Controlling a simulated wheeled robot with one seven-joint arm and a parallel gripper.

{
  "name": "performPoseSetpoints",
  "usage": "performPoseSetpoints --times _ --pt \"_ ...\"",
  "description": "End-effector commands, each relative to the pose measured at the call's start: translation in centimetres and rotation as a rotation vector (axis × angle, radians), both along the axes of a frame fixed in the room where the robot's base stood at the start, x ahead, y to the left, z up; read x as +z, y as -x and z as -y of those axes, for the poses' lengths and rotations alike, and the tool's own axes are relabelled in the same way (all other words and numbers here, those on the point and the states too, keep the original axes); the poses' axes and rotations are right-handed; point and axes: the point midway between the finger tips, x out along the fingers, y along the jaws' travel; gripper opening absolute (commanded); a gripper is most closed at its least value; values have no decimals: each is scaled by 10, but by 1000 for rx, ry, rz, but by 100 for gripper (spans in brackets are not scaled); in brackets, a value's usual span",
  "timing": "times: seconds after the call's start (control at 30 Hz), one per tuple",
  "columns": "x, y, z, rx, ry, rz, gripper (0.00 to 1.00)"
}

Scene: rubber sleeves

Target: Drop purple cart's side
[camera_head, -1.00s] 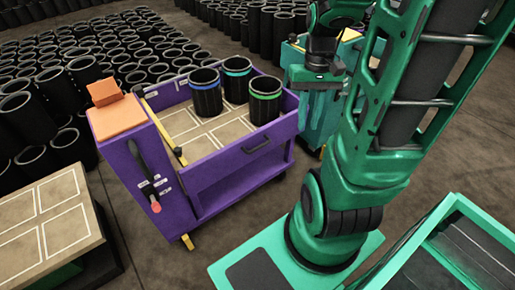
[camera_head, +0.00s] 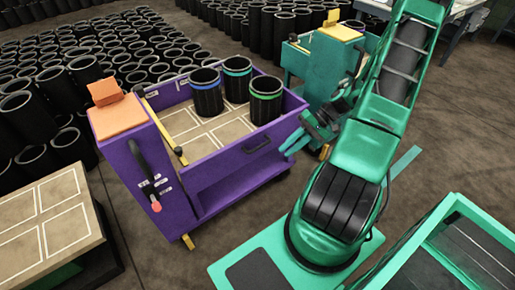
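The purple cart (camera_head: 235,195) stands left of my arm. Three black sleeves stand in the tray: one with a blue band (camera_head: 207,96), one with a light blue band (camera_head: 237,85) and one with a green band (camera_head: 266,105). My gripper (camera_head: 291,145) is low beside the right end of this panel, its fingers pointing toward it. It looks empty; the finger gap and any contact are too small to tell.
A teal cart (camera_head: 305,65) with a yellow top part stands just behind my gripper. Many black sleeves (camera_head: 150,60) fill the floor at the back left. A table (camera_head: 50,215) is at the lower left. Bare floor (camera_head: 225,235) lies in front of the purple cart.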

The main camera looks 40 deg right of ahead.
Motion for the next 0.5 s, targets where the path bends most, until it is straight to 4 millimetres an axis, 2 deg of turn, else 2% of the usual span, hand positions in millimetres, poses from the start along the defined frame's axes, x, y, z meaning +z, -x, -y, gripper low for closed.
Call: performPoseSetpoints --times 0.03,0.2,0.5 --pt "-12 -3 1 -35 -48 31 20" --pt "-37 -19 4 -151 -181 158 20" --pt "-59 -43 21 -365 -348 374 20"
